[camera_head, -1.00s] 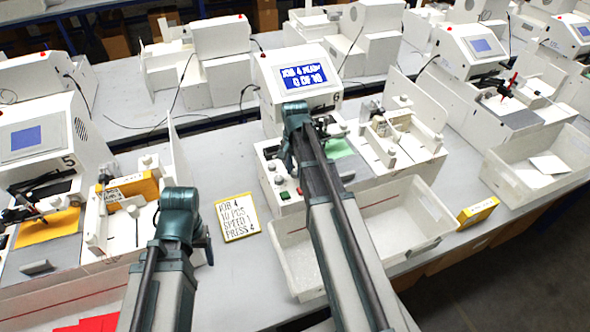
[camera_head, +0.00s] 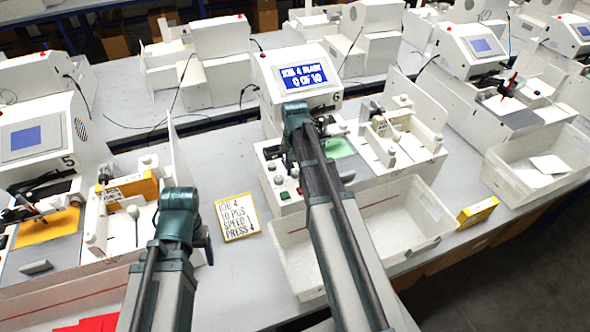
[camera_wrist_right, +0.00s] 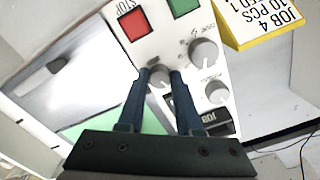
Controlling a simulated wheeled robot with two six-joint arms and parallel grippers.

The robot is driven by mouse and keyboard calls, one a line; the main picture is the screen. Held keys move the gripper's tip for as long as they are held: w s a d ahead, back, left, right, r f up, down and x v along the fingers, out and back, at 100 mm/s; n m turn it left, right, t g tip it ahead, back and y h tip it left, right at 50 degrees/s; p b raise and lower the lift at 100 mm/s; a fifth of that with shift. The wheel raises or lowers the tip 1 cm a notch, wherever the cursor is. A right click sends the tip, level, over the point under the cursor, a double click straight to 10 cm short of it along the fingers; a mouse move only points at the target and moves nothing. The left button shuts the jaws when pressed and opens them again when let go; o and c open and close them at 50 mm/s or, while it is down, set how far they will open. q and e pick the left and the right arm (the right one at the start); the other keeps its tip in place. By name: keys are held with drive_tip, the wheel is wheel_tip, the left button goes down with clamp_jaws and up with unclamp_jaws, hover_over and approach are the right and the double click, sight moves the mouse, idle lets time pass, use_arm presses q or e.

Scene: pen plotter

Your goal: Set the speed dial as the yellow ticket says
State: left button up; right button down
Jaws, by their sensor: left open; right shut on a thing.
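The yellow-edged ticket (camera_head: 237,217) lies on the table beside plotter 6 and reads JOB 4, 10 PCS, SPEED 1, PRESS 4. Part of it shows in the right wrist view (camera_wrist_right: 267,20). My right gripper (camera_wrist_right: 160,72) is shut on a small grey dial (camera_wrist_right: 158,77) on the plotter's control panel. I cannot read this dial's label or setting. Two other pale dials (camera_wrist_right: 203,53) (camera_wrist_right: 217,92) stand beside it. My left gripper (camera_head: 183,215) is left of the ticket, above the table; its jaws are hidden by the wrist, and nothing held is visible.
The red STOP button (camera_wrist_right: 134,25) and a green button (camera_wrist_right: 184,6) sit close to the held dial. Plotter 6's blue screen (camera_head: 304,77) shows job 4 and 0 of 10. A white bin (camera_head: 415,235) stands in front. Plotter 5 (camera_head: 40,150) is at left.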

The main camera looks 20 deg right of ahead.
sight(295, 172)
drive_tip(key=c, duration=0.9)
unclamp_jaws()
drive_tip(key=shift+o, duration=0.2)
wheel_tip(295, 172, up, 14)
drive_tip(key=p, duration=1.4)
drive_tip(key=shift+f, duration=0.1)
